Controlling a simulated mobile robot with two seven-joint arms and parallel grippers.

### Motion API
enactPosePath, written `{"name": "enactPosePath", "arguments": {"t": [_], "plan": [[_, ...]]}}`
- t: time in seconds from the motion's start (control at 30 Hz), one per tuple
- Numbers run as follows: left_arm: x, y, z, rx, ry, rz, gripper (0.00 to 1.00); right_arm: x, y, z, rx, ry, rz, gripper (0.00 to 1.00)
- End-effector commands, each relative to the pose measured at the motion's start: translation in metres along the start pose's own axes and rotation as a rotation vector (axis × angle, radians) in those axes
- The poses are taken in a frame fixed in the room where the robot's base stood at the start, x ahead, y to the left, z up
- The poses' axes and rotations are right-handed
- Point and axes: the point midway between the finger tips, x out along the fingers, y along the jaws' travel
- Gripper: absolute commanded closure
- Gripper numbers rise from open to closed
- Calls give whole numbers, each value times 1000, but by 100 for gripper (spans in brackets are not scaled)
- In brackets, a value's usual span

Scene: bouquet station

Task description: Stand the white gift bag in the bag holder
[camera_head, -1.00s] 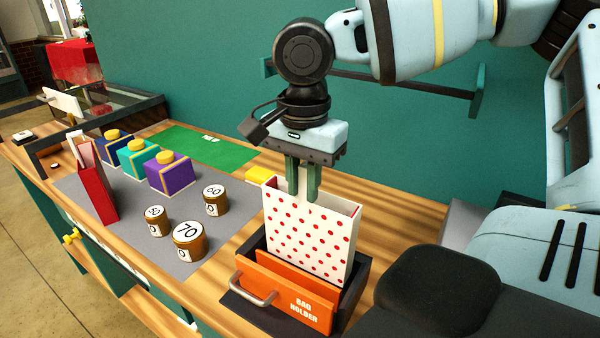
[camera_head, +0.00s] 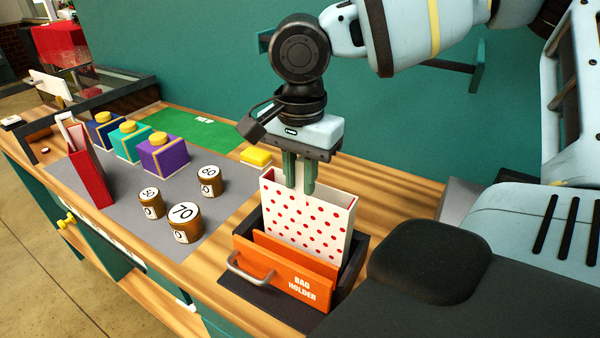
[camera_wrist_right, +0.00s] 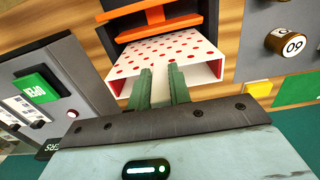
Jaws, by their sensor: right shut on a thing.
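The white gift bag (camera_head: 308,222) with red dots stands upright in the bag holder, behind its orange front plate. The bag holder (camera_head: 290,275) is a dark tray with an orange front marked BAG HOLDER and a grey handle. My right gripper (camera_head: 299,188) points down and is shut on the bag's upper edge. In the right wrist view the green fingers (camera_wrist_right: 160,85) grip the bag (camera_wrist_right: 168,52), whose lower part reaches into the holder (camera_wrist_right: 155,18). The bag's bottom is hidden by the orange front. My left gripper is out of view.
A red bag (camera_head: 90,172), several brown numbered weights (camera_head: 183,222), and purple (camera_head: 164,158), teal and blue boxes stand on a grey mat left of the holder. A yellow block (camera_head: 256,157) lies behind the holder. A green mat (camera_head: 195,138) lies farther back.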

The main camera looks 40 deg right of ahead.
Motion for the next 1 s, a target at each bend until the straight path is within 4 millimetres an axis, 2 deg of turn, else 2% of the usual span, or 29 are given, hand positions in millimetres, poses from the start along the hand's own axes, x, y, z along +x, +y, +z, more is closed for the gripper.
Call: {"name": "enactPosePath", "arguments": {"t": [0.17,0.2,0.37,0.73,1.0], "plan": [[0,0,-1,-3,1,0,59,0,0,0,0,0,0,100],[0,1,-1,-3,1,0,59,0,0,0,0,0,0,76],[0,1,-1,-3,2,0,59,0,0,0,0,0,0,56],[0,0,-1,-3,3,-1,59,-6,0,0,1,0,-2,55],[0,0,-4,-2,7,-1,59,-47,-1,0,2,2,-5,55]]}}
